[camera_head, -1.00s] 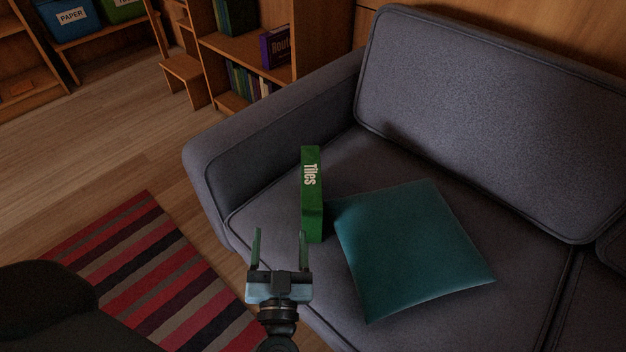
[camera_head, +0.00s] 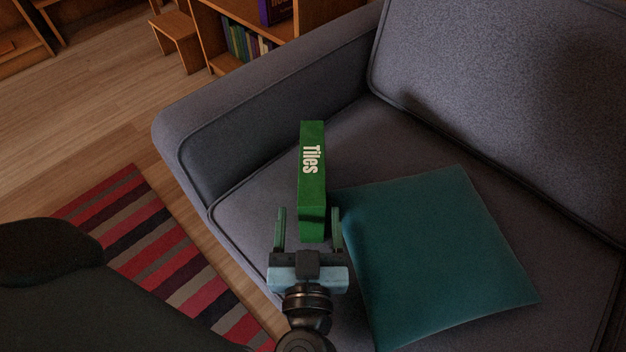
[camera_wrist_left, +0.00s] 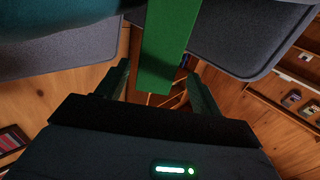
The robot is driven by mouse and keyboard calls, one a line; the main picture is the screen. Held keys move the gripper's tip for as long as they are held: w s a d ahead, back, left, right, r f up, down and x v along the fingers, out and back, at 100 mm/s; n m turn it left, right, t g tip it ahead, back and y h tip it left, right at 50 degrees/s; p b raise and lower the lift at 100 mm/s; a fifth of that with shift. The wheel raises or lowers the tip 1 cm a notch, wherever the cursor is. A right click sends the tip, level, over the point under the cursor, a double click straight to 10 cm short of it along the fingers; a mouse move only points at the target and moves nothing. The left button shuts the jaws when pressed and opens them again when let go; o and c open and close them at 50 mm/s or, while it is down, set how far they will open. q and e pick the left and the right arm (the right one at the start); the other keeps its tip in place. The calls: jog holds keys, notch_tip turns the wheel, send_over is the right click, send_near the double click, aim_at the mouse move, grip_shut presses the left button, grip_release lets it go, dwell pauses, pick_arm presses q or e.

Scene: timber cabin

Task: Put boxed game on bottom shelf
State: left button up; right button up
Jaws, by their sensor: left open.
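The boxed game is a green box labelled "Tiles" (camera_head: 312,170), standing on the grey sofa seat beside a teal cushion. My left gripper (camera_head: 308,228) is open, with one finger on either side of the box's near end in the head view. I cannot tell whether the fingers touch it. In the left wrist view the green box (camera_wrist_left: 168,45) comes down between the two open fingers (camera_wrist_left: 158,88). A wooden bookcase (camera_head: 213,38) stands behind the sofa arm, with a row of books on its lower shelf (camera_head: 228,66). My right gripper is not in view.
The teal cushion (camera_head: 440,250) lies close to the right of the box and left gripper. The sofa arm (camera_head: 250,110) rises between the seat and the bookcase. A small wooden stool (camera_head: 177,38) stands left of the bookcase. A striped rug (camera_head: 160,250) lies on the floor.

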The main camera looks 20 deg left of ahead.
aim_at(312, 194)
pick_arm(q)
jog(key=shift+w+a, duration=0.1)
jog(key=shift+w, duration=0.15)
jog(key=b+x, duration=0.3)
jog(key=b, duration=0.1)
jog(key=shift+w+f, duration=0.3)
jog(key=shift+b+x, duration=0.55)
jog(key=shift+x, duration=0.3)
jog(key=shift+r, duration=0.2)
jog(key=c, duration=1.4)
jog(key=shift+r, duration=0.1)
